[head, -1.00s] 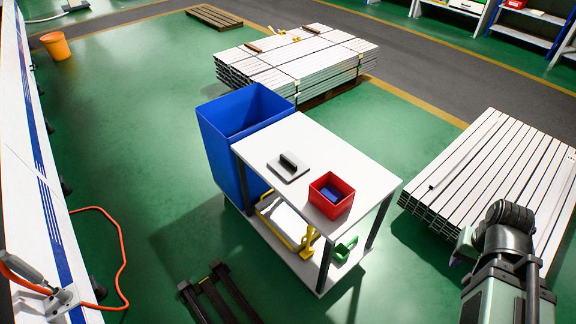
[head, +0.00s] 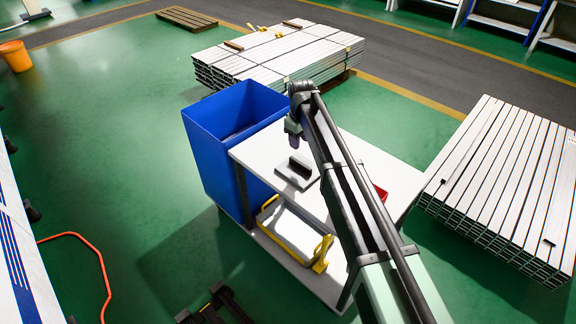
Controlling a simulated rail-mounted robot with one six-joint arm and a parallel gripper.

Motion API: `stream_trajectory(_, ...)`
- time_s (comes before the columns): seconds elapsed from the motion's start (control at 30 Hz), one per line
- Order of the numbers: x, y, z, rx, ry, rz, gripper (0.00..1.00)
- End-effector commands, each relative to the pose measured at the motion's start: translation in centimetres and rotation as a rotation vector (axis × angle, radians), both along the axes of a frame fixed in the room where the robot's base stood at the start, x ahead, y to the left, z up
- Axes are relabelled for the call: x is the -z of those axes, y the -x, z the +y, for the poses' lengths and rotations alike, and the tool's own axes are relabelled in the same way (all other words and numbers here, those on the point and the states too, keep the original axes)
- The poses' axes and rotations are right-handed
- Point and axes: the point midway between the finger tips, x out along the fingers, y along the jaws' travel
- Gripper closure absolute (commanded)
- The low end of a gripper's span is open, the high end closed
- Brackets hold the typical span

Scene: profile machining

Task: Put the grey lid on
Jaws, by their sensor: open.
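The grey lid (head: 285,176) is a flat square plate with a dark block handle on top. It lies on the white top of the cart (head: 262,155), towards the blue bin. The red box (head: 381,193) stands on the same top, to the right of the lid. My arm hides most of the box, so its inside does not show. My gripper (head: 294,141) is open and empty, small in the picture, and appears above the lid and apart from it.
A tall blue bin (head: 205,150) stands against the cart's left side. Yellow-framed equipment (head: 318,255) is on the lower shelf. Stacks of metal profiles lie behind (head: 290,50) and to the right (head: 500,170). A dark pallet jack (head: 215,308) is in front.

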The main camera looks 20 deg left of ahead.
Motion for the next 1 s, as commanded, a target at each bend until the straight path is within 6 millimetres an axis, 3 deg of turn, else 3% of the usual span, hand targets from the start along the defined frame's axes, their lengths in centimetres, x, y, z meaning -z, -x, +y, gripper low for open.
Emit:
stream_trajectory(0.07,0.5,0.1,-0.1,0.002,0.0,0.0,0.55)
stream_trajectory(0.33,5.8,0.1,-0.1,0.005,0.0,0.0,0.55)
stream_trajectory(0.57,6.3,0.1,-0.2,0.006,0.0,0.0,0.55)
stream_trajectory(0.8,11.0,0.3,-0.2,0.007,0.0,0.0,0.55)
stream_trajectory(1.0,10.8,0.3,-0.2,0.007,0.0,0.0,0.55)
